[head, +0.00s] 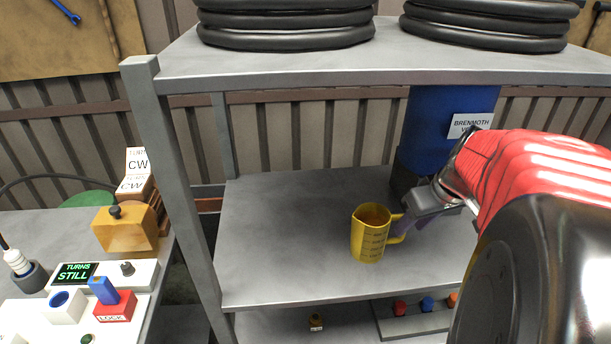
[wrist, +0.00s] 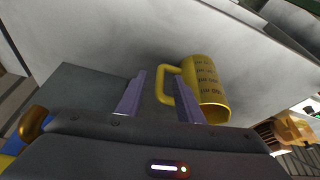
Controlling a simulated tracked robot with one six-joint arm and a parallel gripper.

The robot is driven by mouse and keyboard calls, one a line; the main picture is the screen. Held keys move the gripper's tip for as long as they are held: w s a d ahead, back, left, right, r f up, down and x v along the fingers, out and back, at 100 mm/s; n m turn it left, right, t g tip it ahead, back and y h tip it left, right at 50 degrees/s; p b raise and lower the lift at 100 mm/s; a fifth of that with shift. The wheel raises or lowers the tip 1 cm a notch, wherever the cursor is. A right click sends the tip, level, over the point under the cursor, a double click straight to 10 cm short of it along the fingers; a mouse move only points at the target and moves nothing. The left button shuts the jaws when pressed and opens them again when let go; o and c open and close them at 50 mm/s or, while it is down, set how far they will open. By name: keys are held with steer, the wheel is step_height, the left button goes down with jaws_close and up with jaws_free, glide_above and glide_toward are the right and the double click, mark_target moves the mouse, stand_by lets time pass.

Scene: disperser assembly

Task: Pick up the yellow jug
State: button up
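The yellow jug (head: 369,240) stands upright on the grey middle shelf, with measuring marks on its side and its handle towards the right. In the wrist view the jug (wrist: 206,88) is right of centre. My gripper (head: 404,224) reaches in from the right at the handle. In the wrist view my gripper (wrist: 160,76) has its two purple fingers apart, one on each side of the handle's upright bar. The right finger appears to be in the handle's loop. A gap shows between the left finger and the handle. Contact with the right finger is unclear.
A blue cylinder (head: 450,115) with a label stands behind my gripper. The upper shelf (head: 300,68) with black coils is overhead, and a grey post (head: 172,180) is at left. Shelf room left of the jug is clear. A control bench (head: 30,225) stands further left.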

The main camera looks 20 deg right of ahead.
steer(key=x, duration=0.4)
steer(key=shift+w, duration=0.1)
stand_by(0.4)
jaws_close()
stand_by(0.5)
